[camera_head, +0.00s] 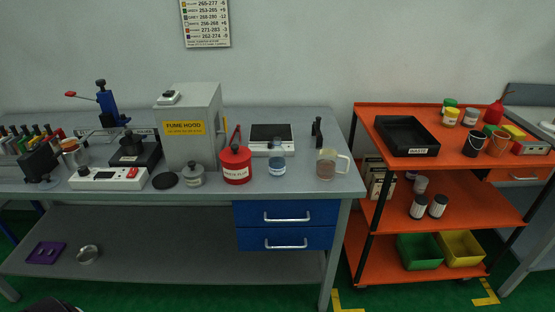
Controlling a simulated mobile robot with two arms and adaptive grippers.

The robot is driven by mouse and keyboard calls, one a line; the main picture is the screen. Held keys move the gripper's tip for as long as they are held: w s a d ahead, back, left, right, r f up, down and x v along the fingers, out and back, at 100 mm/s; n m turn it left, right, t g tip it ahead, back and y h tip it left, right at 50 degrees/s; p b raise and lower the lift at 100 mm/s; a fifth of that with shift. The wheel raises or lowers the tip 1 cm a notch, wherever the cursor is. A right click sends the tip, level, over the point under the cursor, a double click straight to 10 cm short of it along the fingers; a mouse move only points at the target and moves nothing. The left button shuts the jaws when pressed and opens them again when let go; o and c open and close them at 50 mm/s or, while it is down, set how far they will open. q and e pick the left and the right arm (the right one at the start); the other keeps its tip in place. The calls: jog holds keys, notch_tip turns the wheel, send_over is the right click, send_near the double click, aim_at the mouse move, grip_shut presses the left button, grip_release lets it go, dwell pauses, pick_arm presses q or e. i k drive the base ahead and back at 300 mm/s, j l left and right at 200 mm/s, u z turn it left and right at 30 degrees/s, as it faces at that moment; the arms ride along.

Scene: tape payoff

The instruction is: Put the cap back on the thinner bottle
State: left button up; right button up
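No bottle is readable as the thinner bottle. A clear bluish jar (277,164) with a label stands upright on the grey bench. Left of it stands a red can (235,166) with a white label too small to read surely. A small grey container (192,176) with a knobbed top stands further left. A flat black disc (165,181) lies beside it; I cannot tell whether it is a cap. A red bottle (495,112) with a pointed top stands on the orange cart. Neither gripper is recognisable in view.
A fume hood (188,127), a scale (271,137) and a glass mug (326,166) stand on the bench (300,188). The orange cart (460,162) to the right holds a black tray (406,137) and several pots. The bench's front right is clear.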

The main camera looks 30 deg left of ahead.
aim_at(276, 154)
jog(key=i+l+u, duration=0.1)
jog(key=l, duration=0.2)
jog(key=l+u, duration=0.15)
jog(key=l, duration=0.15)
jog(key=u, duration=1.8)
jog(key=i+l, duration=0.05)
jog(key=l, duration=0.05)
